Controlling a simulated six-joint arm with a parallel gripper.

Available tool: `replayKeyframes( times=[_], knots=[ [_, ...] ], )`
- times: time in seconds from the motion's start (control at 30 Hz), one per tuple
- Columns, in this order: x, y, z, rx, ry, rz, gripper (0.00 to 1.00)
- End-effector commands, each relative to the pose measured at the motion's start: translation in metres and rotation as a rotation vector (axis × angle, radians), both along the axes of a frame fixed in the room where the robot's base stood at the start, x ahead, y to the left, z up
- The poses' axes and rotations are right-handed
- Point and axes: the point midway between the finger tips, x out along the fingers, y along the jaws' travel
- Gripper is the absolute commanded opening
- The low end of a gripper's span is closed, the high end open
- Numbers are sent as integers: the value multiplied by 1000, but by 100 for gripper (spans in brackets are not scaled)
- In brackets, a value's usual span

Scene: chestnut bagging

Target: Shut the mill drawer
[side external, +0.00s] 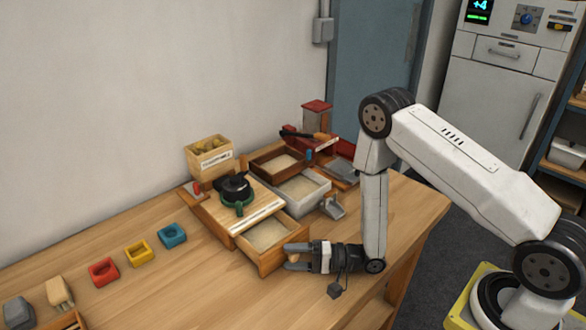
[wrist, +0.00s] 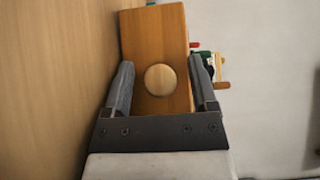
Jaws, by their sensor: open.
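The mill (side external: 232,190) has a black top and a green ring on a pale wooden base on the table. Its wooden drawer (side external: 248,254) is pulled out toward the lower right and holds pale meal. My gripper (side external: 288,257) is low over the table at the drawer's front. In the wrist view, my gripper (wrist: 161,65) is open, its two fingers on either side of the round knob (wrist: 161,80) on the drawer front (wrist: 150,35). I cannot tell whether the fingers touch the front. In the side view, my gripper partly hides the drawer front.
Behind the drawer stand a grey-walled tray (side external: 322,184) and a brown tray (side external: 262,171), with a metal scoop (side external: 333,208) close by. A wooden crate (side external: 209,160) stands at the back. Red (side external: 104,272), yellow (side external: 139,253) and blue (side external: 172,235) blocks lie left.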

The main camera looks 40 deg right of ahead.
Motion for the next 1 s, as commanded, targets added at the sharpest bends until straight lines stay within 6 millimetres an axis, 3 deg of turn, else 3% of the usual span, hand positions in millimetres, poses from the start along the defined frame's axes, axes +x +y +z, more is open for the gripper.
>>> replayKeyframes(
  times=[0.1, 0.13, 0.3, 0.37, 1.0],
  knots=[
    [0, 0, 0, 0, 0, 0, 74],
    [0, 0, 0, 0, 0, 0, 68],
    [0, 0, 0, 0, 0, 0, 14],
    [0, 0, 0, 0, 0, 0, 0],
    [0, 0, 0, 1, 1, -1, 0]
  ],
)
